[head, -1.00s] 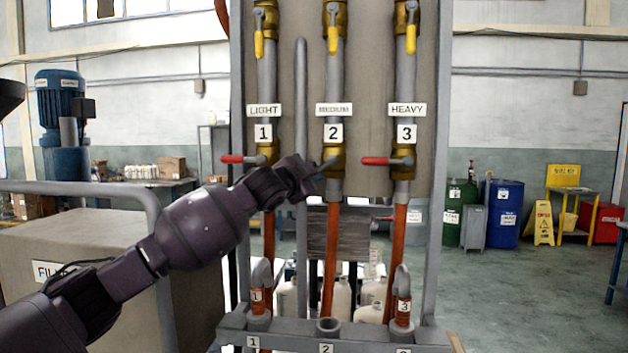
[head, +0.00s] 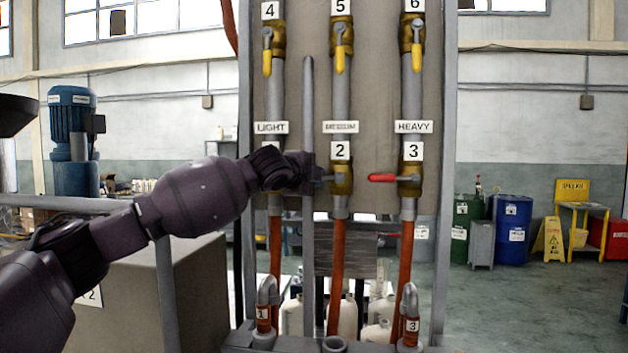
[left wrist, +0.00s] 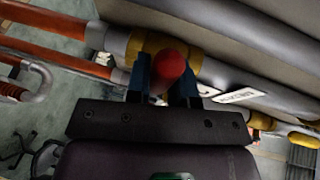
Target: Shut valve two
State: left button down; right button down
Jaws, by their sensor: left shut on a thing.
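Valve two (head: 341,179) is a brass valve on the middle pipe, below the "MEDIUM" sign and the "2" label (head: 340,151). Its short grey lever stem points left, roughly level, into my left gripper (head: 312,178). In the left wrist view, the red handle end (left wrist: 168,65) sits between the two fingers of my left gripper (left wrist: 166,80), which is shut on it. The brass valve body (left wrist: 150,45) is just beyond. In the head view my gripper hides the red grip. My right gripper is not in view.
Valve three (head: 411,178) has its red handle pointing left, close to the right of valve two. My left arm covers valve one. A vertical grey post (head: 308,90) stands near my gripper. Yellow-handled valves (head: 341,45) are above; orange hoses (head: 337,270) run below.

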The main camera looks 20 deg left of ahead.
pick_arm(q)
jog(key=shift+r, duration=0.2)
jog(key=c, duration=1)
grip_release()
jog(key=shift+f, duration=0.1)
jog(key=b+v, duration=0.2)
jog(key=v, duration=0.8)
jog(key=shift+s+b, duration=0.3)
jog(key=shift+s, duration=0.05)
